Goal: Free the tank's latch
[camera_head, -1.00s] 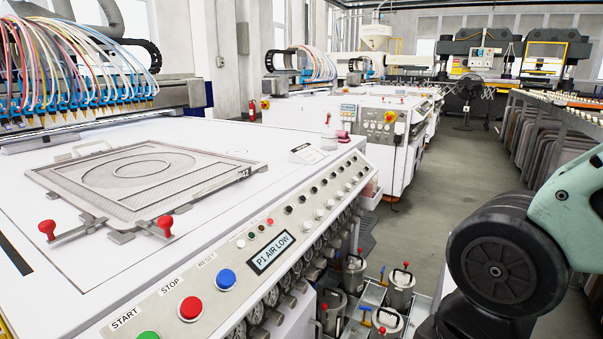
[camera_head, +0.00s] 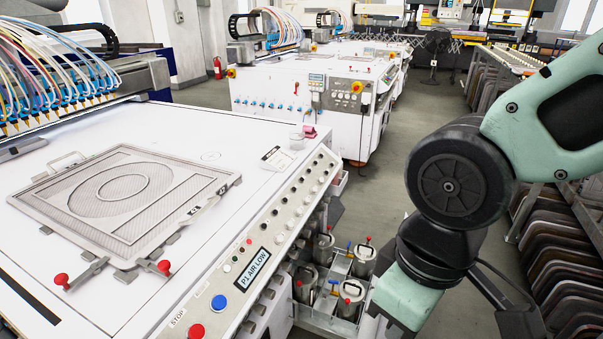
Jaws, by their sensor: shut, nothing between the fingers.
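Several steel tanks stand in a pale divided tray (camera_head: 322,328) on the floor beside the white machine. The front right tank (camera_head: 349,306) and the back right tank (camera_head: 361,264) show red-tipped parts on their lids. Another tank (camera_head: 304,288) stands at the left, and one more (camera_head: 323,250) stands behind it. Blue-handled parts (camera_head: 348,247) also show among the tanks. The latches are too small to make out, and I cannot tell which tank is meant. My arm hangs to the right of the tanks; its gripper is outside the picture.
The machine's display (camera_head: 254,268) reads "P1 AIR LOW". A screen frame (camera_head: 62,229) lies on the machine top, held by red-knobbed clamps. A rack of dark panels (camera_head: 568,250) stands at the right. The grey floor aisle (camera_head: 400,165) is open between them.

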